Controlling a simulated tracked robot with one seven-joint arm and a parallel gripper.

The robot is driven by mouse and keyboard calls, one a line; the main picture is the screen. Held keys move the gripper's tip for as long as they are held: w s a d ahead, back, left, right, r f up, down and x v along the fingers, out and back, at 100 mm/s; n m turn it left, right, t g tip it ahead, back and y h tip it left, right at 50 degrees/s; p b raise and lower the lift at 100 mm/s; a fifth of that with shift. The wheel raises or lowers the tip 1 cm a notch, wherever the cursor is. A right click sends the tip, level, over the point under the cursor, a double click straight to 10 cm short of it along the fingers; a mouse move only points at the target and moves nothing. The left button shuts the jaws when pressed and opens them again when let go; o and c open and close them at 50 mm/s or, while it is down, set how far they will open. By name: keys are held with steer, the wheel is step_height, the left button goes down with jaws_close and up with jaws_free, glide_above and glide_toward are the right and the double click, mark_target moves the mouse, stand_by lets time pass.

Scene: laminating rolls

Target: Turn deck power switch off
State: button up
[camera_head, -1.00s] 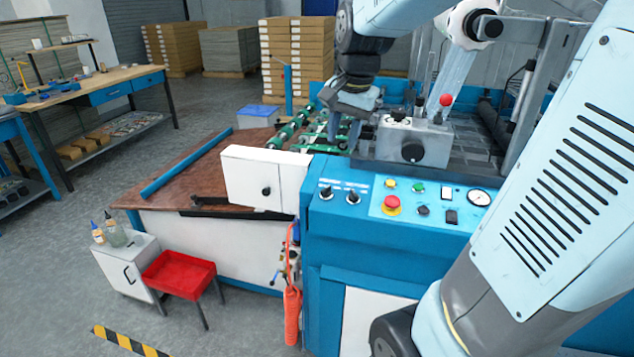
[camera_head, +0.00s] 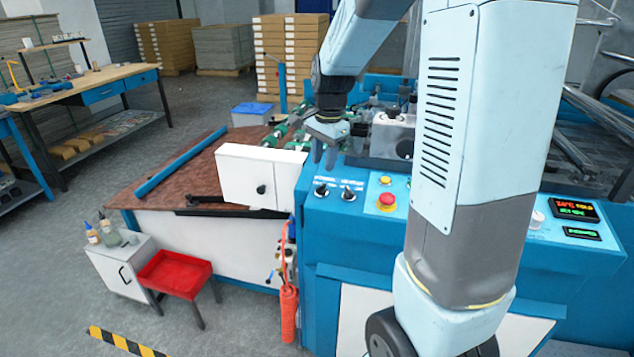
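Two black rotary switches stand on the blue control panel (camera_head: 405,245): a left knob (camera_head: 321,190) and a right knob (camera_head: 348,194). Each has a small label above it, too small to read, so I cannot tell which is the deck power switch. My gripper (camera_head: 324,158) points down just behind and above the left knob, apparently apart from it. Its fingers are small and dark, and whether they are open or shut is unclear. My arm hides the middle of the panel.
A red emergency button (camera_head: 387,201) and a yellow button (camera_head: 385,181) sit right of the knobs. A white box (camera_head: 247,174) stands left of the panel. A lit display (camera_head: 574,210) is at the right. A grey metal block (camera_head: 391,137) stands behind the panel.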

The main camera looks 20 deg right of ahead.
mark_target(321, 185)
steer(key=f, duration=0.7)
steer(key=shift+w+a+f, duration=0.2)
steer(key=shift+w+f, duration=0.05)
steer(key=shift+w, duration=0.1)
steer(key=shift+c, duration=0.3)
